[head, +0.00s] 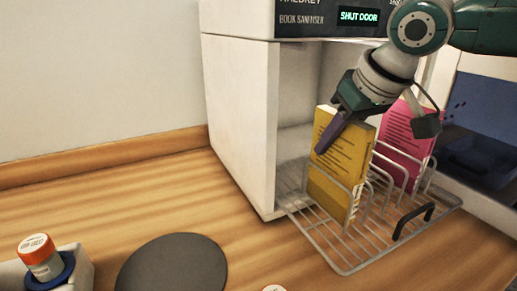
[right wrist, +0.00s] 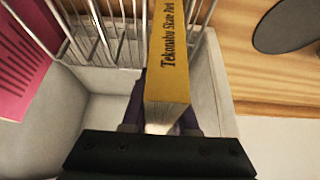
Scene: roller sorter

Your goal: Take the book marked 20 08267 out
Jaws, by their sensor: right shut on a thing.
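A yellow book (head: 339,155) stands upright in a slot of the wire rack (head: 346,268), in front of the open book sanitiser (head: 240,120). My right gripper (head: 329,134) is shut on the top of this book. In the right wrist view the yellow book (right wrist: 167,80) sits between the purple fingers, with "Tekonahu Skate Park" on its spine. A pink book (head: 399,140) stands in the rack to the right; its corner shows in the right wrist view (right wrist: 20,65). I cannot read the number 20 08267 on either book. My left gripper is out of view.
The sanitiser's display (head: 358,16) reads "SHUT DOOR". The rack has a black handle (head: 412,221) at its front. A dark round mat (head: 172,266) lies on the wooden counter. An orange-capped container (head: 40,258) stands at the lower left.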

